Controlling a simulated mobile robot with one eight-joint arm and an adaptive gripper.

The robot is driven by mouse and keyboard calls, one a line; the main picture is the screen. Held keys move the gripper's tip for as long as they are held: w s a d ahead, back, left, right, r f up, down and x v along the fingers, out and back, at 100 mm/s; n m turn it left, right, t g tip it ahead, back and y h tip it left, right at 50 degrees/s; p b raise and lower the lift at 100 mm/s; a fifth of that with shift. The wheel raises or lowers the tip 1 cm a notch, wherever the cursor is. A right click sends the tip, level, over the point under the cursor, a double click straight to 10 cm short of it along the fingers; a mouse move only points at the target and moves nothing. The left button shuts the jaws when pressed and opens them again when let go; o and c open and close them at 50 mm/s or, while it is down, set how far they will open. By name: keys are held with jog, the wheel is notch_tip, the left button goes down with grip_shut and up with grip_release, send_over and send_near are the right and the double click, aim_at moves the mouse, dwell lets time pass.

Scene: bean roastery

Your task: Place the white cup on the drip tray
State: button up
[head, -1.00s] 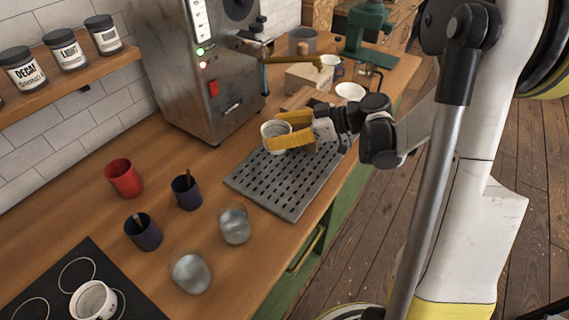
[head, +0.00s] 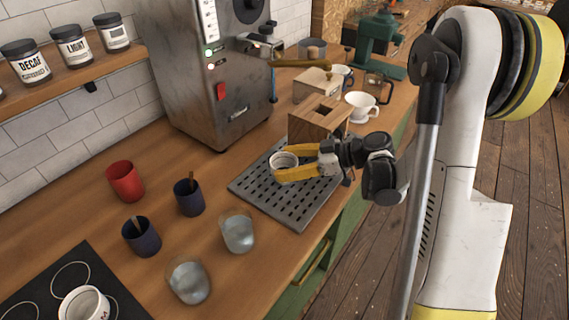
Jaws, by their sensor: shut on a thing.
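The white cup (head: 284,159) is upright between the yellow fingers of my gripper (head: 290,171), which is shut on it from the right. The dark metal drip tray (head: 268,198), with rows of slots, lies on the wooden counter below. The cup is over the back-left part of the tray in the picture. My fingers hide the cup's lower part, so I cannot tell if its base touches the tray.
A steel machine (head: 214,75) stands behind the tray. A wooden box (head: 313,121) is close behind my gripper. Two glasses (head: 238,232), two dark blue cups (head: 189,197) and a red cup (head: 125,180) stand left. Another white cup (head: 362,107) stands behind right.

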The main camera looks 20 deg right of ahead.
jog(key=o, duration=1.4)
jog(key=shift+c, duration=0.2)
jog(key=shift+d+r+p, duration=0.2)
jog(key=shift+r+p, duration=0.05)
jog(key=shift+p, duration=0.15)
jog(key=p+v, duration=0.3)
jog(key=v, duration=0.8)
jog(key=s+a+r+m+g+h, duration=0.2)
jog(key=s+a+r+m+h, duration=0.3)
jog(key=a, duration=0.3)
jog(key=s+r+m+t+h, duration=0.2)
jog(key=s+m+h, duration=0.4)
jog(key=s, duration=0.3)
jog(key=shift+s+a+r+m, duration=0.3)
jog(key=shift+a+r, duration=0.15)
jog(key=shift+r, duration=0.1)
